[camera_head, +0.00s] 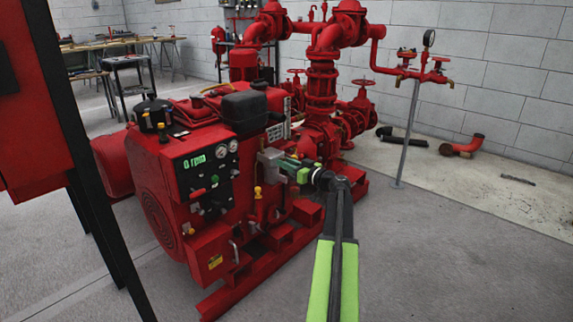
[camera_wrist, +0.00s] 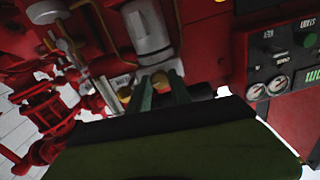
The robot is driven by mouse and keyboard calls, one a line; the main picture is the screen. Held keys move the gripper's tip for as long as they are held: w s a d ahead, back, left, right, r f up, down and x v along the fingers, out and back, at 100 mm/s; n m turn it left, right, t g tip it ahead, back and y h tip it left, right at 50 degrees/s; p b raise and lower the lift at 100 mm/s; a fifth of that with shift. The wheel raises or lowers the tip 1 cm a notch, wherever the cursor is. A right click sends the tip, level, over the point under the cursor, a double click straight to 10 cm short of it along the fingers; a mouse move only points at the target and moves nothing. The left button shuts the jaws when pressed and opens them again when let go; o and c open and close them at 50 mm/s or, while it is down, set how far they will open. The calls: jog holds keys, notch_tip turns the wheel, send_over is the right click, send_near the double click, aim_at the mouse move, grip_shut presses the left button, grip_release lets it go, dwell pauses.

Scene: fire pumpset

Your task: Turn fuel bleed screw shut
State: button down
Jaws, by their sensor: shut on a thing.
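My gripper (camera_head: 285,163) reaches in from the right to the engine's near side, beside a grey housing (camera_head: 270,158). In the wrist view its two thin greenish fingers (camera_wrist: 161,82) close around a small brass-coloured part just below a grey cylindrical body (camera_wrist: 147,35). This part looks like the fuel bleed screw (camera_wrist: 160,79), mostly hidden between the fingertips. Another brass-coloured fitting (camera_wrist: 125,93) sits just left of the fingers. The screw is too small to make out in the head view, and its turn angle cannot be read.
The red engine carries a black gauge panel (camera_head: 208,180) with a green display to the left of my gripper. Red pump pipework (camera_head: 322,90) stands just behind. A red cabinet (camera_head: 30,110) on black legs is at the near left. Open floor (camera_head: 450,260) lies to the right.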

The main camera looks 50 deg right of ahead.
jog(key=m, duration=0.5)
jog(key=shift+m, duration=0.3)
jog(key=m, duration=0.9)
jog(key=shift+m, duration=2.2)
jog(key=c, duration=1.5)
grip_release()
jog(key=shift+o, duration=0.2)
